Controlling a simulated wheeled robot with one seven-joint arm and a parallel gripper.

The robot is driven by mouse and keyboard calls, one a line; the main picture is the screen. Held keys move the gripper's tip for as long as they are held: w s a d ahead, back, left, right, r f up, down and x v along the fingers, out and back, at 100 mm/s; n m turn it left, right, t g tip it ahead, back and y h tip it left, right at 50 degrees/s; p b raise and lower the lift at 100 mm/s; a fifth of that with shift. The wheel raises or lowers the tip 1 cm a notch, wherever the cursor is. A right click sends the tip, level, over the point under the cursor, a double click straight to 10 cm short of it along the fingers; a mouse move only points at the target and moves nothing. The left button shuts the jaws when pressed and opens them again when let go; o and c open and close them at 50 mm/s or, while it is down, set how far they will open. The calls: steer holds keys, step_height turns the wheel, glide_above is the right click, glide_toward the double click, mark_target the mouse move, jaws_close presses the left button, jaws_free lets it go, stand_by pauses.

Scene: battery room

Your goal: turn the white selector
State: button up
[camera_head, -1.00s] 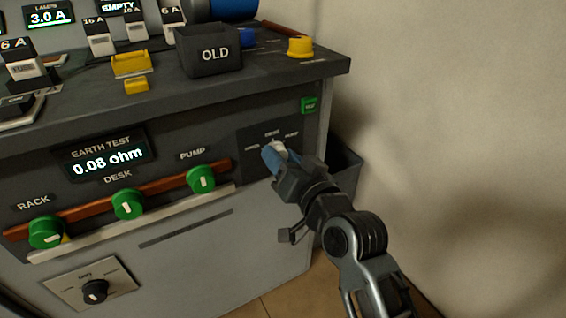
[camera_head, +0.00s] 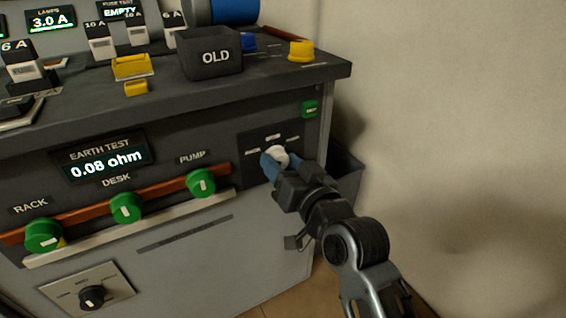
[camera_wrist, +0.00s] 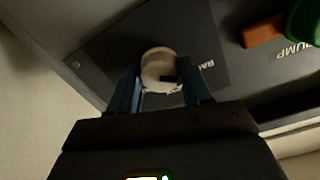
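The white selector (camera_head: 279,155) is a round knob on a dark label plate (camera_head: 256,145) at the right end of the cabinet's front. My gripper (camera_head: 277,162) is at the selector, reaching in from the lower right. In the wrist view the selector (camera_wrist: 159,68) sits between the two blue fingers of my gripper (camera_wrist: 159,82), with hardly any gap on either side, so they look shut on it. A dark mark shows on its face. In the head view one blue finger covers its left side, and the other finger is hard to make out.
Green knobs marked PUMP (camera_head: 201,183), DESK (camera_head: 126,208) and RACK (camera_head: 44,236) lie to the left along an orange-brown strip. A black knob (camera_head: 92,297) is below them. A dark bin (camera_head: 345,168) stands right of the cabinet. A plain wall is at the right.

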steer(key=o, duration=0.3)
steer(key=shift+r, duration=0.1)
steer(key=shift+o, duration=0.2)
steer(key=p+v, duration=0.1)
steer(key=v, duration=0.7)
